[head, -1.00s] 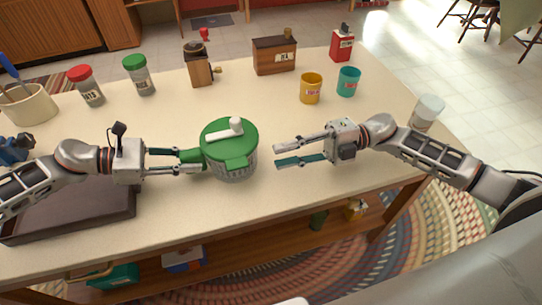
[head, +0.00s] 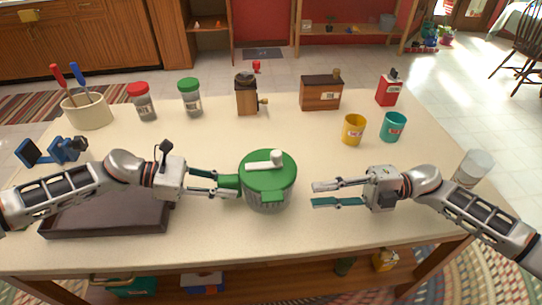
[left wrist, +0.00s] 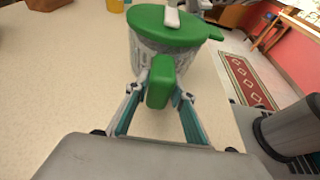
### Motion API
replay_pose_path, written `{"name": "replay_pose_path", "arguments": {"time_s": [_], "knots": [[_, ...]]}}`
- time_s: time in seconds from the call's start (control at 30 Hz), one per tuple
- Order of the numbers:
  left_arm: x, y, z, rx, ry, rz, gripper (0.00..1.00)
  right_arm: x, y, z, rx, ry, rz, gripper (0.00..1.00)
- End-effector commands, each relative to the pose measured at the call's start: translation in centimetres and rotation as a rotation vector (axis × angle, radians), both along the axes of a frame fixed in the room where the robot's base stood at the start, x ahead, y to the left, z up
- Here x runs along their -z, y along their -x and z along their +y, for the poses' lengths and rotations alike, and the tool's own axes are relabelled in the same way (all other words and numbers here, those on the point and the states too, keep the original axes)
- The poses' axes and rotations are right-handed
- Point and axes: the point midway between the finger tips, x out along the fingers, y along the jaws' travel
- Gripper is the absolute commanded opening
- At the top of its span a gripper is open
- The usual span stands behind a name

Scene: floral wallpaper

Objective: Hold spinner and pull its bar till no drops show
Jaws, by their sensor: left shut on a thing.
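The salad spinner (head: 268,182) has a green lid with a white bar on top and a clear, grey-looking ribbed bowl. It stands upright on the table. My left gripper (head: 232,186) is shut on the spinner's green side handle, which also shows between the fingers in the left wrist view (left wrist: 160,82). The white bar (head: 265,161) lies across the lid. My right gripper (head: 313,195) is open and empty, to the right of the spinner and apart from it. Whether drops show on the bowl is too small to tell.
A dark tray (head: 105,215) lies under my left arm. Behind stand a utensil crock (head: 87,112), two jars, a grinder (head: 246,97), a wooden box (head: 320,94), a yellow cup (head: 353,130) and a teal cup (head: 393,127). The table's middle behind the spinner is clear.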

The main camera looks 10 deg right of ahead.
Motion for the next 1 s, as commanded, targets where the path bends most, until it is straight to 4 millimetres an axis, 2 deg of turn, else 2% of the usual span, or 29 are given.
{"name": "replay_pose_path", "arguments": {"time_s": [0.07,0.23,0.57,0.8,1.0], "knots": [[0.0,-0.1,0.0,-0.002,-0.001,-0.002,0.03,0.0,0.0,0.1,-0.002,0.000,-0.001,0.36],[0.0,-0.1,0.0,-0.002,-0.001,-0.002,0.03,-1.1,-0.3,1.2,-0.045,-0.001,-0.032,0.36],[0.0,-0.1,0.0,-0.002,-0.001,-0.002,0.03,-6.3,-0.8,6.8,-0.311,0.062,-0.194,0.36],[0.0,-0.1,0.0,-0.002,-0.001,-0.002,0.03,-7.6,-0.4,10.5,-0.524,0.239,-0.397,0.36],[0.0,-0.1,0.0,-0.001,-0.001,-0.001,0.03,-8.5,-0.7,12.3,-0.686,0.421,-0.560,0.36]]}}
